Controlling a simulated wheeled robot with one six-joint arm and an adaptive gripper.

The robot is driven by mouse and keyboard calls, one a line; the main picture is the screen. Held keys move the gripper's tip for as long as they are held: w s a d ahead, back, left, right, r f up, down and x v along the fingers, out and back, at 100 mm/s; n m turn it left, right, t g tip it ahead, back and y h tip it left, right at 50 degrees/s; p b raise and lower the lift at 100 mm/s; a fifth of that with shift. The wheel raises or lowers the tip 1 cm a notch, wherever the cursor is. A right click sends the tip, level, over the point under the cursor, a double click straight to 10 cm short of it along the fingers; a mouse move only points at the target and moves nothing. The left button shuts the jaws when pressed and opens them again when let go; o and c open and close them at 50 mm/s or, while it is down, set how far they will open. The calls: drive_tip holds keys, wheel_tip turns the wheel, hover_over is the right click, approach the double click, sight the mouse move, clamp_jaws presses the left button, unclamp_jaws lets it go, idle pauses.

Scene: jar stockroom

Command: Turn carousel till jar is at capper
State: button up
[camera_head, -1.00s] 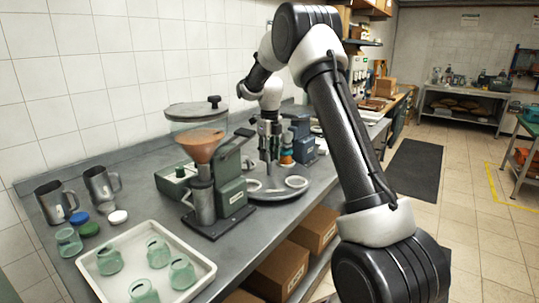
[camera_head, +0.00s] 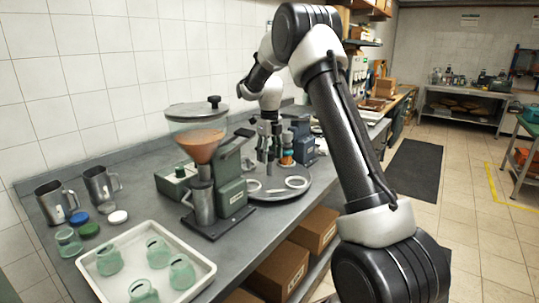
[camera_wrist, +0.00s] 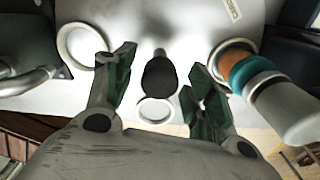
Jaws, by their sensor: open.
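The carousel (camera_head: 287,194) is a round grey turntable on the bench with white ring seats. In the wrist view, an empty ring seat (camera_wrist: 62,50) is at upper left and another (camera_wrist: 155,122) is at lower middle. A dark knob (camera_wrist: 159,75) stands between my gripper's green fingertips (camera_wrist: 160,82), which are open with gaps on both sides. A jar with orange contents (camera_wrist: 236,54) sits in the right ring, with a teal band above it. A pale cylinder (camera_wrist: 290,105) rises close to it, seemingly part of the blue-grey capper (camera_head: 303,143). My gripper (camera_head: 265,157) is over the carousel.
A filling machine with an orange-filled hopper (camera_head: 201,142) stands left of the carousel. A white tray (camera_head: 125,243) of green glass jars, several coloured lids (camera_head: 89,230) and metal jugs (camera_head: 103,185) are at the left. Cardboard boxes (camera_head: 281,271) sit below the bench.

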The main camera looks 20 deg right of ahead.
wheel_tip(320, 180, up, 12)
idle(0.4)
idle(0.3)
drive_tip(key=f+n, duration=0.1)
drive_tip(key=n, duration=0.2)
drive_tip(key=s+f+n, duration=0.1)
drive_tip(key=n, duration=0.3)
drive_tip(key=f+n, duration=0.1)
drive_tip(key=n, duration=0.2)
drive_tip(key=shift+s+f, duration=0.35)
drive_tip(key=shift+f, duration=0.05)
drive_tip(key=s+a+r+n+t, duration=0.1)
drive_tip(key=s+r+n+t, duration=0.1)
drive_tip(key=s+n, duration=0.9)
drive_tip(key=s+r+n+t, duration=0.2)
drive_tip(key=s+n, duration=0.9)
drive_tip(key=s, duration=1.8)
drive_tip(key=shift+a+r, duration=0.4)
drive_tip(key=shift+r, duration=0.4)
drive_tip(key=shift+s, duration=0.1)
